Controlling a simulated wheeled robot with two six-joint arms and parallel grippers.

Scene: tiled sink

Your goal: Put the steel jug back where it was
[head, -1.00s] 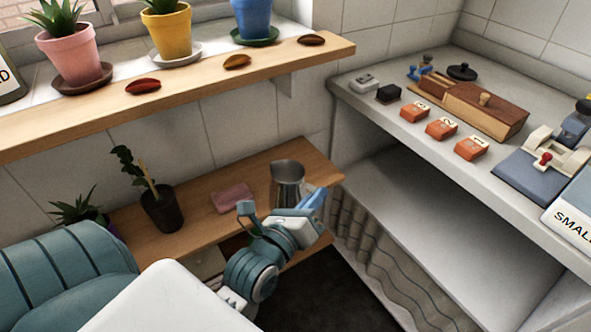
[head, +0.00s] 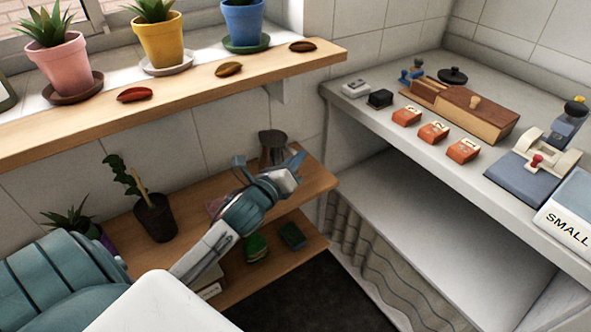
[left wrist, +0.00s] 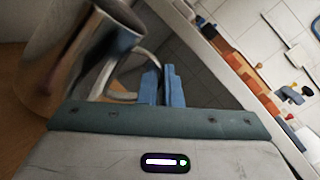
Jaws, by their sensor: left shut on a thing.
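The steel jug (head: 272,142) is at the back of the lower wooden shelf, near the tiled wall, partly hidden behind my left gripper (head: 293,163). I cannot tell whether its base touches the shelf. In the left wrist view the jug (left wrist: 75,55) fills the upper left, and its curved handle reaches the blue fingers of my left gripper (left wrist: 162,86). The fingers are shut on the handle. My right gripper is not in view.
The lower wooden shelf (head: 312,184) carries a dark potted plant (head: 155,217) and a mostly hidden pink item (head: 214,206). Below it are green items (head: 256,247). A grey counter (head: 400,133) with orange blocks stands right.

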